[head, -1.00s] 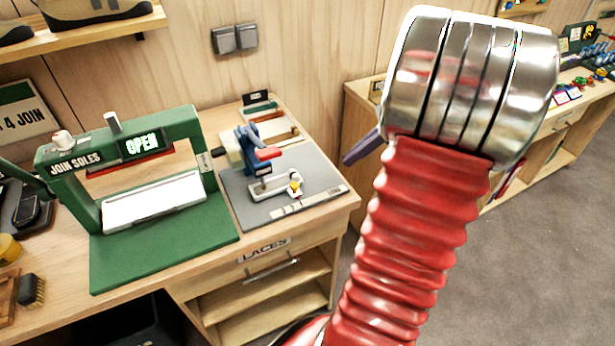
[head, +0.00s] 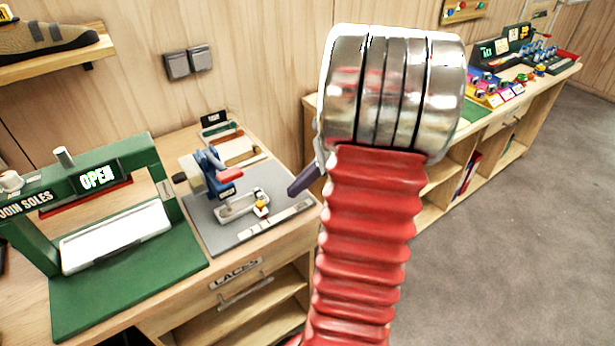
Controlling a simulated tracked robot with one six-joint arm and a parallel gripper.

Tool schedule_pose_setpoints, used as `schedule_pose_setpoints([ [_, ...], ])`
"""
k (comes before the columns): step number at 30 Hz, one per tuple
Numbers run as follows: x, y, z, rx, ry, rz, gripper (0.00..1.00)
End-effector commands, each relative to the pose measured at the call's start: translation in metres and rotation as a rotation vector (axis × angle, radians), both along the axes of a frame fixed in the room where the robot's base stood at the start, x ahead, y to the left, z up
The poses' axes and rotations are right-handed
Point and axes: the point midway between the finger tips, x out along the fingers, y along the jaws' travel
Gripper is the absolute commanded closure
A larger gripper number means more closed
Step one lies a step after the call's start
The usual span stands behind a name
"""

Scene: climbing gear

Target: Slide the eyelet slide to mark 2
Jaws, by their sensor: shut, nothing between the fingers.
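The eyelet slide shows as a pale track (head: 238,205) with a small yellow-and-white knob (head: 261,207) at its right end. It lies on a grey mat (head: 208,232), in front of a blue press (head: 209,168) with a red handle. A pale strip (head: 277,224) with small marks runs along the mat's front edge. The mark numbers are too small to read. My gripper (head: 293,190) shows as a dark purple tip left of my arm, shut and empty. In the picture it is just right of the knob, apart from it. My arm hides the rest of the gripper.
A green sole press (head: 160,163) with an OPEN sign stands left of the mat. A small tray (head: 240,150) lies behind it. The bench has a drawer labelled LACES (head: 236,273). A second bench (head: 470,130) with gear stands right; floor between is clear.

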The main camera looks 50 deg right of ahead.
Motion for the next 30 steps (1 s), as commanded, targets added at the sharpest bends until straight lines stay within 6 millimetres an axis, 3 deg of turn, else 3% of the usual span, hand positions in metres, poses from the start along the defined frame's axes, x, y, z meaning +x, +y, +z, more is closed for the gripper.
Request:
schedule_pose_setpoints([
  [6, 0.016, 0.018, -0.024, 0.0, 0.0, 0.003, 1.0],
  [15, 0.038, 0.04, -0.028, -0.001, -0.001, 0.002, 1.0],
  [30, 0.039, 0.041, -0.028, -0.001, -0.001, -0.003, 1.0],
])
